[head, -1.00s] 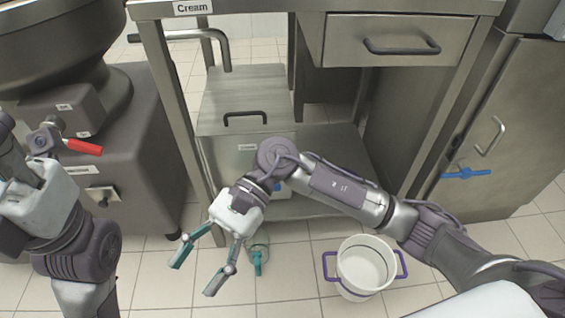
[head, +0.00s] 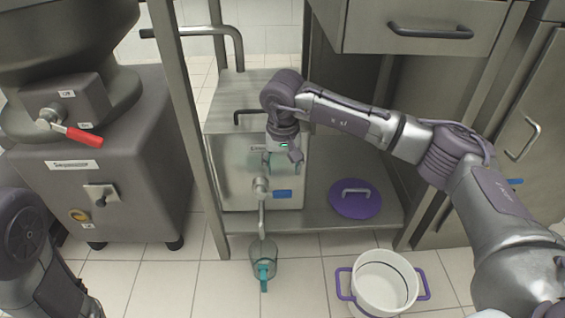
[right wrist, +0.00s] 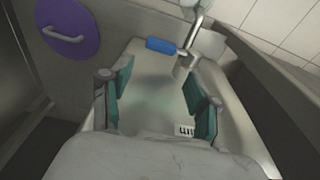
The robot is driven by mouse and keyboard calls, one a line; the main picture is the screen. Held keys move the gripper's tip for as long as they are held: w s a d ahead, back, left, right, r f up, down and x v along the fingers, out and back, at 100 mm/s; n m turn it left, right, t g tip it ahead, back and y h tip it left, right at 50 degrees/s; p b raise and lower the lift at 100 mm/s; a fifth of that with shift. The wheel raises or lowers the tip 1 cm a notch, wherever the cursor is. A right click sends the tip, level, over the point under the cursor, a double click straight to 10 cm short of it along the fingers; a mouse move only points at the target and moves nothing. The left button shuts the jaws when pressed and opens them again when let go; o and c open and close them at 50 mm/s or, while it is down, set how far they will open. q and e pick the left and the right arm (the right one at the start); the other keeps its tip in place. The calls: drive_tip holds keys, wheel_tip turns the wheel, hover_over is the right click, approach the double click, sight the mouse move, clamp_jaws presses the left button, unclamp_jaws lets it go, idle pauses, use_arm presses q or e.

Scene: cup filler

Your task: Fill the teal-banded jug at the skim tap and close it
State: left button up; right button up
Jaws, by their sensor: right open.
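A clear jug with a teal handle (head: 263,268) stands on the floor under the spout of a tap (head: 262,190), on the front of a steel tank (head: 235,180). Whether it holds liquid is too small to tell. The tap's blue lever (head: 282,193) points right, crosswise to the spout; it also shows in the right wrist view (right wrist: 160,45). My right gripper (head: 282,162) hangs in front of the tank, just above the tap. In the right wrist view my right gripper (right wrist: 158,88) is open and empty, its teal fingers apart, short of the lever. My left gripper is out of view.
A round purple lid (head: 355,199) lies on the steel shelf right of the tank. A white pot with purple handles (head: 385,280) stands on the floor. A grey machine with a red lever (head: 85,137) stands left. Floor around the jug is clear.

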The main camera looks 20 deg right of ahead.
sight(282, 190)
drive_tip(key=f+b, duration=0.1)
drive_tip(key=f, duration=0.2)
drive_tip(key=f+b, duration=0.2)
drive_tip(key=f, duration=0.1)
drive_tip(key=w+f+b, duration=0.1)
drive_tip(key=f+b, duration=0.1)
drive_tip(key=f, duration=0.1)
drive_tip(key=shift+d+f, duration=0.1)
drive_tip(key=shift+f, duration=0.1)
drive_tip(key=c, duration=0.8)
drive_tip(key=shift+a+r+h+p, duration=0.2)
drive_tip(key=shift+r+h+p, duration=0.25)
drive_tip(key=shift+p, duration=0.35)
drive_tip(key=shift+c, duration=0.2)
drive_tip(key=shift+w+a+r+g+h+p, duration=0.1)
drive_tip(key=shift+a+r+g+h+p, duration=0.1)
drive_tip(key=shift+h+p, duration=0.3)
drive_tip(key=shift+w+a+r+g+h+p, duration=0.1)
drive_tip(key=shift+r+g+h+p, duration=0.1)
drive_tip(key=shift+h+p, duration=0.25)
drive_tip(key=shift+h, duration=0.3)
